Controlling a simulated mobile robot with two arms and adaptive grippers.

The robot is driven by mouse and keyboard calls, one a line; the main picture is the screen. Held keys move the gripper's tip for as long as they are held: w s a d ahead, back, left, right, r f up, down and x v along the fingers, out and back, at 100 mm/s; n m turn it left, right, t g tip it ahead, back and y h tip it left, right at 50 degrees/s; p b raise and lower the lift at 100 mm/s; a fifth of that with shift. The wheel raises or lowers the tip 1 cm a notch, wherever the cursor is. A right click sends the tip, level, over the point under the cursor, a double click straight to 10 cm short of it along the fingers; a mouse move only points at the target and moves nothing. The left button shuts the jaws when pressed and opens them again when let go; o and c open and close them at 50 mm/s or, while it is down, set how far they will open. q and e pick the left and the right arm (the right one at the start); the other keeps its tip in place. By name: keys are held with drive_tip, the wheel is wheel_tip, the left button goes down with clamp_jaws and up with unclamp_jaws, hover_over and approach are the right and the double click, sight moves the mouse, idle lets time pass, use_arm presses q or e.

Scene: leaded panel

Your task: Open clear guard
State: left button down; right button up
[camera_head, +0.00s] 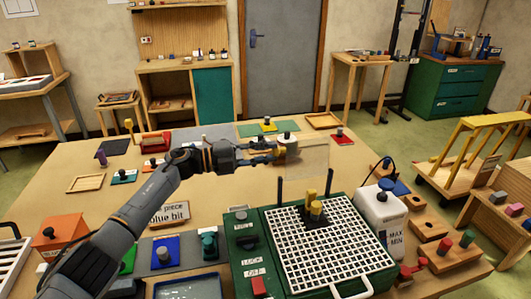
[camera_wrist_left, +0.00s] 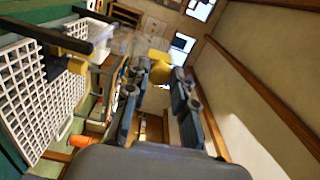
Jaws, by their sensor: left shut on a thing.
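The clear guard (camera_head: 312,160) is a see-through pane with a yellow grip tab at its left end. In the head view it appears up behind the green grinder (camera_head: 342,285), above its two black posts. My left gripper (camera_head: 283,150) is shut on the yellow tab. In the left wrist view the yellow tab (camera_wrist_left: 159,72) shows between the fingers of the left gripper (camera_wrist_left: 156,78), and the faint pane (camera_wrist_left: 125,42) lies left of it. My right gripper is out of view.
A white bottle (camera_head: 382,212) stands right of the grinder. Wooden blocks (camera_head: 430,228) lie at the table's right edge. Coloured trays, a blue pad and an orange box (camera_head: 60,232) lie under or near my left arm. The table behind the pane has some bare room.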

use_arm(q)
drive_tip(key=c, duration=1.1)
unclamp_jaws()
drive_tip(key=shift+d, duration=0.1)
drive_tip(key=v, duration=1.2)
drive_tip(key=shift+r, duration=0.1)
